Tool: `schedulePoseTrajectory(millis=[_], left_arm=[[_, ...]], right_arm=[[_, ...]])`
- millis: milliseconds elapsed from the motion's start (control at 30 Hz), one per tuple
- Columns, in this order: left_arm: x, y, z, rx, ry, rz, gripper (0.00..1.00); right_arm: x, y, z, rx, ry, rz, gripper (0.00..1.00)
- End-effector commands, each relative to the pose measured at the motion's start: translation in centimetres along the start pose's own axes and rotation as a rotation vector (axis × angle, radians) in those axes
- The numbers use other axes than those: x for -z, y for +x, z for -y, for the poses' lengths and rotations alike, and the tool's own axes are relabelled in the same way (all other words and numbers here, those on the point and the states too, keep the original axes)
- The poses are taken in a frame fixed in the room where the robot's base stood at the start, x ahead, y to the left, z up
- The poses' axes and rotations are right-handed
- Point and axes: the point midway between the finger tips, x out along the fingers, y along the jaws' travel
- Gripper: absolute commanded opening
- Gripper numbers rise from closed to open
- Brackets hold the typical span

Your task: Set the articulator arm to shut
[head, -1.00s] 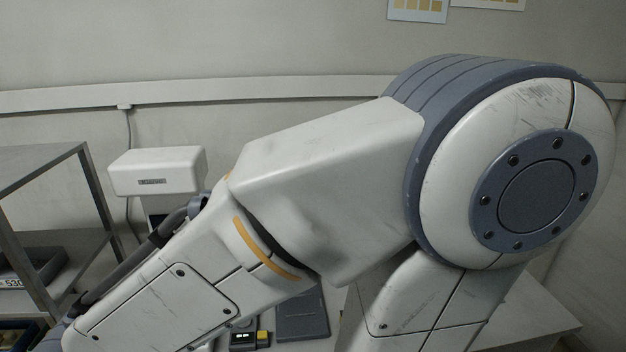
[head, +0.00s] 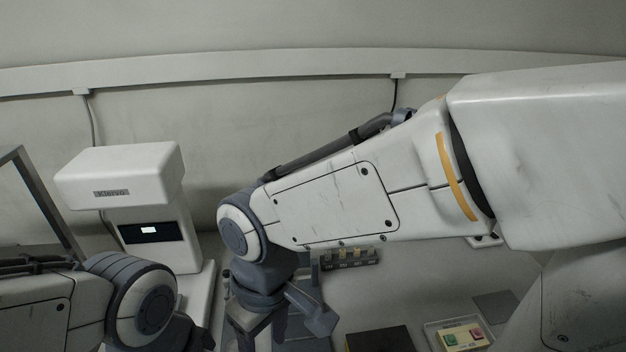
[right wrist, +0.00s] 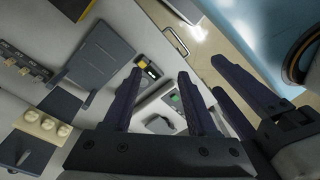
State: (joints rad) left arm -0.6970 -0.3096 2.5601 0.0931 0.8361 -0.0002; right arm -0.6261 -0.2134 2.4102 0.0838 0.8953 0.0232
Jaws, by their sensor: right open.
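I cannot tell for certain which thing is the articulator. A cream block with round knobs (right wrist: 42,126), beside dark grey plates (right wrist: 28,152), lies at the lower left of the right wrist view and may be part of it. Whether any arm there is raised or shut is not clear. My right gripper (right wrist: 162,84) is open with nothing between its dark fingers; it is to the right of the cream block. In the head view my right gripper (head: 256,335) points down at the bottom edge, its tips cut off. My left gripper is out of view.
A white Klervo device (head: 125,180) with a small screen stands at the left. A slotted rack (head: 350,257) is at the back of the bench. A grey pad (right wrist: 98,55) lies flat.

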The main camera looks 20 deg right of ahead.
Motion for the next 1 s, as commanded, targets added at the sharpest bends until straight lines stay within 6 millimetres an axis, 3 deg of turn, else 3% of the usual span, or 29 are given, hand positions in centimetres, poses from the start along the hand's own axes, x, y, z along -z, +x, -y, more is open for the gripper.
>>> schedulePoseTrajectory(millis=[33, 200, 300, 400, 500, 633, 833, 1000], left_arm=[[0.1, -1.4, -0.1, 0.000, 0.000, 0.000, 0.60], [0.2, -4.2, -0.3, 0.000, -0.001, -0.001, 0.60], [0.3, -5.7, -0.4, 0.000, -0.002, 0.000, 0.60], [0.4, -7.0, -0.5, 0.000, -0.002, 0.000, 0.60], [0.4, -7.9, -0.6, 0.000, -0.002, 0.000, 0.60], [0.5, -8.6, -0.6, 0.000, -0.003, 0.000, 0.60], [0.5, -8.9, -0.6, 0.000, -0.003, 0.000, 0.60], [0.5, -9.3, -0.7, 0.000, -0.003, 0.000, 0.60]], right_arm=[[2.6, -2.1, -0.9, -0.005, 0.055, -0.001, 0.58], [11.6, -7.7, -6.8, -0.029, 0.278, 0.007, 0.58], [15.8, -10.3, -11.7, -0.043, 0.413, 0.012, 0.58], [18.8, -12.1, -16.7, -0.057, 0.533, 0.015, 0.58], [20.4, -13.3, -21.0, -0.068, 0.632, 0.017, 0.58], [21.2, -14.0, -24.8, -0.079, 0.715, 0.020, 0.58], [21.4, -13.6, -26.6, -0.083, 0.755, 0.022, 0.58], [21.2, -11.0, -26.7, -0.083, 0.754, 0.025, 0.58]])
